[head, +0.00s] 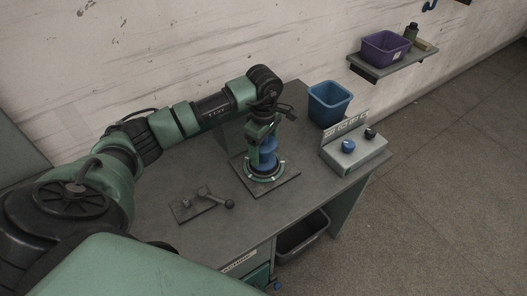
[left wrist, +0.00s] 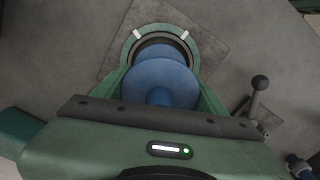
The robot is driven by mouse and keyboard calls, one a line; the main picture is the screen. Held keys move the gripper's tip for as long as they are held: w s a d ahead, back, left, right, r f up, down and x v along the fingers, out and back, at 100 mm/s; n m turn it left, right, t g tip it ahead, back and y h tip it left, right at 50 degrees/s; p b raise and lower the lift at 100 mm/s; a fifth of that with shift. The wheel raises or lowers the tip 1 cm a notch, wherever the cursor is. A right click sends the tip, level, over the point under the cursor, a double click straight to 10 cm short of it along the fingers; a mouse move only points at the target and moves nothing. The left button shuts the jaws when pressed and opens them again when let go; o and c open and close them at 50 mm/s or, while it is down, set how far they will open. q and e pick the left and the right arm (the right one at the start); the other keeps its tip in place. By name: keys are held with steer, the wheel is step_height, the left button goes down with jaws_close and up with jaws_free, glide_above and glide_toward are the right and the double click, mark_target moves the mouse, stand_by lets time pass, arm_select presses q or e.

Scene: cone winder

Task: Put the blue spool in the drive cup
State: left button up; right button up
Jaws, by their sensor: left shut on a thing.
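The blue spool (head: 268,158) is held upright in my left gripper (head: 264,142), which is shut on it. In the left wrist view the spool (left wrist: 161,80) sits between the gripper's green fingers, its wide blue flange facing the camera. The drive cup (head: 265,172) is a green ring with white marks on a dark square plate. In the left wrist view the cup (left wrist: 131,42) shows its ring and dark inside just beyond the spool. The spool is over or partly in the cup; I cannot tell how deep. My right gripper is in neither view.
A lever on a plate (head: 205,205) lies left of the cup. A blue bin (head: 329,103) and a grey control box with knobs (head: 355,152) stand to the right. A purple bin (head: 385,46) is on a wall shelf. The table front is mostly clear.

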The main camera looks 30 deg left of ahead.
arm_select(q)
step_height(320, 180, down, 2)
steer(key=shift+f, duration=0.1)
steer(key=shift+f, duration=0.15)
steer(key=o, duration=1.4)
steer(key=shift+o, duration=0.2)
